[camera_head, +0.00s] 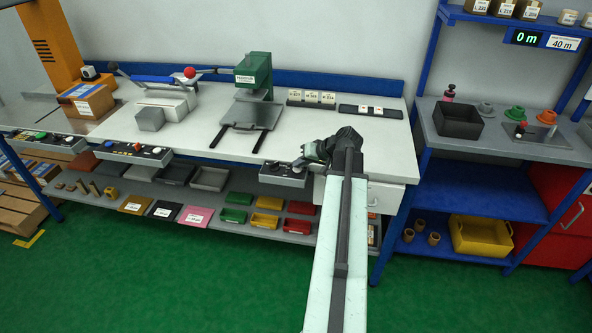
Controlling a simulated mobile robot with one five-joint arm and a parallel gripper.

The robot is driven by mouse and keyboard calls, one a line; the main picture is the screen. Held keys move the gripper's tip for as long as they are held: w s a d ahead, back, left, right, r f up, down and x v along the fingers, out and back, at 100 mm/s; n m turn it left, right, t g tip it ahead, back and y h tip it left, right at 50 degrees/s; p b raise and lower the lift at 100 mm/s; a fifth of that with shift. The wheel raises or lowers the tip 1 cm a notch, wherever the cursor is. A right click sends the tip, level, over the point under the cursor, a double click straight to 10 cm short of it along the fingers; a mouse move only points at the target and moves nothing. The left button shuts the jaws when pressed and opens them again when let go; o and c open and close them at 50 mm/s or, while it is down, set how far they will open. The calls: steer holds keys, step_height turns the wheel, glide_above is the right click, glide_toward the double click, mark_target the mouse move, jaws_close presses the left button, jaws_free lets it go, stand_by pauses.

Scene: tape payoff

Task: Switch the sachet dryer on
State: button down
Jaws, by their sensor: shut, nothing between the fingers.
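My arm reaches up from the bottom of the picture to the front edge of the bench. My gripper (300,163) is shut and empty, just above the right end of a dark control box (279,177) on the bench front. The gripper partly covers that end, and I cannot tell whether it touches the box. The box carries small controls too small to read. A green press-like machine (254,72) with a white label stands on the bench behind it, to the left. I cannot tell which machine is the sachet dryer, or whether it is on.
Two more control boxes hang on the bench front, one mid-left (134,152) and one far left (48,141). A grey block (150,119) and label racks (311,98) stand on the bench. A blue shelf unit (470,193) is at right. Green floor in front is clear.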

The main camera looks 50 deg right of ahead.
mark_target(300, 169)
steer(key=shift+f, duration=0.15)
steer(key=shift+r, duration=0.2)
steer(key=shift+r+p, duration=0.6)
steer(key=shift+p, duration=0.1)
step_height(300, 169, up, 6)
steer(key=p, duration=0.6)
